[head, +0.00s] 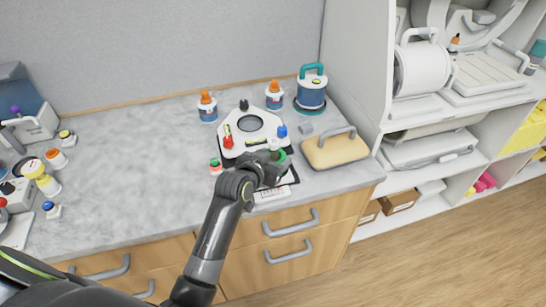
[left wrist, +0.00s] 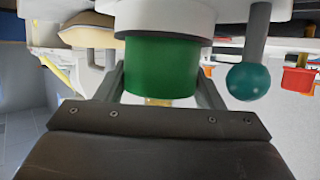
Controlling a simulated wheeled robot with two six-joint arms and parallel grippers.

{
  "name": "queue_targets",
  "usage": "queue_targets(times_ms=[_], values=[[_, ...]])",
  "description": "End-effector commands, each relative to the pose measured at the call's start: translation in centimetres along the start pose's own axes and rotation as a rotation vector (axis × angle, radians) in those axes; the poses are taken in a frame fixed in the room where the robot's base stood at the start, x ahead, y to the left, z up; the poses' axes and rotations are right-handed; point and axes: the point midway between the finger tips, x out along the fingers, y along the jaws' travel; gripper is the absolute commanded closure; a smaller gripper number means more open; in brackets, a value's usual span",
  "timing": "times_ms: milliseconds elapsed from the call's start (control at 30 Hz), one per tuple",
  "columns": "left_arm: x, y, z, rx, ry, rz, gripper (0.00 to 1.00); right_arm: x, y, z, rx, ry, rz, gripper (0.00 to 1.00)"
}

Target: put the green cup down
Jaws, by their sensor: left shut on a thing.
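The green cup (left wrist: 162,68) fills the middle of the left wrist view, between the two fingers of my left gripper (left wrist: 160,88). A white round part borders it at the top of that view. In the head view only a small green piece of the cup (head: 285,157) shows beside my left gripper (head: 274,166), whose dark wrist hides the rest. The left gripper is shut on the cup, near the front edge of the counter. I cannot tell whether the cup touches the surface under it. My right gripper is not in view.
A white device with a round dark opening (head: 250,123) stands just behind the gripper. A tan pad with a grey handle (head: 335,150) lies to its right; a small red-and-green container (head: 215,166) is to its left. Grey marble counter (head: 130,170) is clear further left.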

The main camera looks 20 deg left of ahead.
Motion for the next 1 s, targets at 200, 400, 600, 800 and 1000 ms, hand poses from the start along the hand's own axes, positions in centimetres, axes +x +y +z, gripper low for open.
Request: queue_targets(times_ms=[200,400,600,800,1000], values=[[0.1,0.0,0.3,0.0,0.0,0.0,0.25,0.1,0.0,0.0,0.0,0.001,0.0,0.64],[0.1,0.0,0.3,0.0,-0.001,0.0,0.17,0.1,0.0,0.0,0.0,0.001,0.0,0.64],[0.0,0.0,0.0,0.0,0.0,0.0,0.17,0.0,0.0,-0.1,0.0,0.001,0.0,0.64],[-1.6,0.0,-0.3,-0.001,0.001,0.0,0.17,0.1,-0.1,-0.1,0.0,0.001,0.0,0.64],[-4.8,0.0,-0.2,0.0,0.001,0.0,0.17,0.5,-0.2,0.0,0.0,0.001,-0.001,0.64]])
